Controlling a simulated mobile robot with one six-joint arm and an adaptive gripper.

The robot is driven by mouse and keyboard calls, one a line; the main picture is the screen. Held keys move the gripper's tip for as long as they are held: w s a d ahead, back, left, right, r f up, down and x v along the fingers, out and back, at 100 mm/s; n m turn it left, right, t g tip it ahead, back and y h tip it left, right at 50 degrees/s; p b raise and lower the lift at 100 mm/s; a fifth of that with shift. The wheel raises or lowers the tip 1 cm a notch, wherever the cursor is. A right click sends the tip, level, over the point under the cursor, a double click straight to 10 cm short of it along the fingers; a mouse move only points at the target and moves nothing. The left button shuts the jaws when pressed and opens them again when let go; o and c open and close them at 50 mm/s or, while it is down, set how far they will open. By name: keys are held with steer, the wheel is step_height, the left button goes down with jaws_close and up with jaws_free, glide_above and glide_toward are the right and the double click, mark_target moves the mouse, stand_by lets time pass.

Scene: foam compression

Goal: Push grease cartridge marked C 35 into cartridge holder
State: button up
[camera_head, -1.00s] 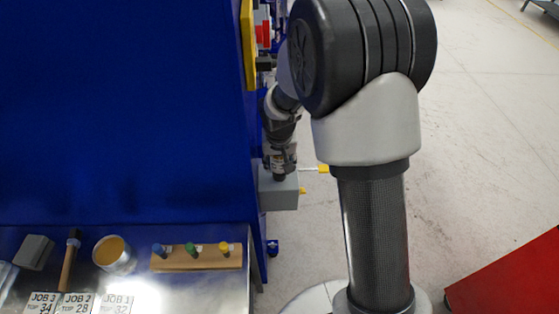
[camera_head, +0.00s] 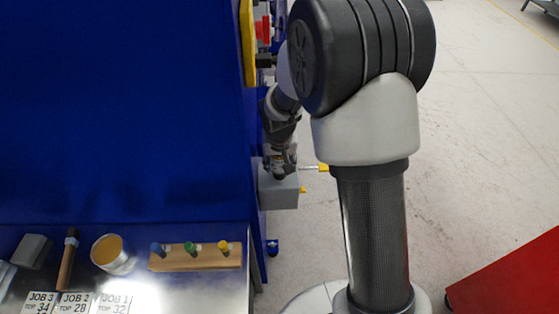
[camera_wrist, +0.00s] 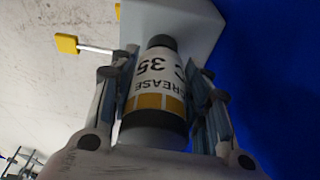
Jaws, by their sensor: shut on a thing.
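The grease cartridge (camera_wrist: 160,85) is a white cylinder with a yellow band, dark ends and a label reading "GREASE C 35". My gripper (camera_wrist: 165,70) is shut on it, one finger on each side. The cartridge's dark far end is against or just over the light grey holder block (camera_wrist: 185,22); I cannot tell how far in it sits. In the head view, my gripper (camera_head: 280,162) points down at the top of the grey holder block (camera_head: 278,194), which is fixed beside the blue cabinet. The holder's opening is hidden.
A yellow-tipped rod (camera_head: 318,168) sticks out by the holder. The blue cabinet wall (camera_head: 120,110) stands close left. A metal bench (camera_head: 200,290) carries a can (camera_head: 110,252), a wooden rack (camera_head: 200,258) with coloured plugs, and job cards. A red surface (camera_head: 510,280) is at lower right.

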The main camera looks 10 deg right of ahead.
steer(key=shift+f+b, duration=0.35)
steer(key=shift+f, duration=0.1)
steer(key=o, duration=1.3)
steer(key=shift+o, duration=0.2)
steer(key=shift+r+p, duration=2.1)
steer(key=shift+r, duration=0.9)
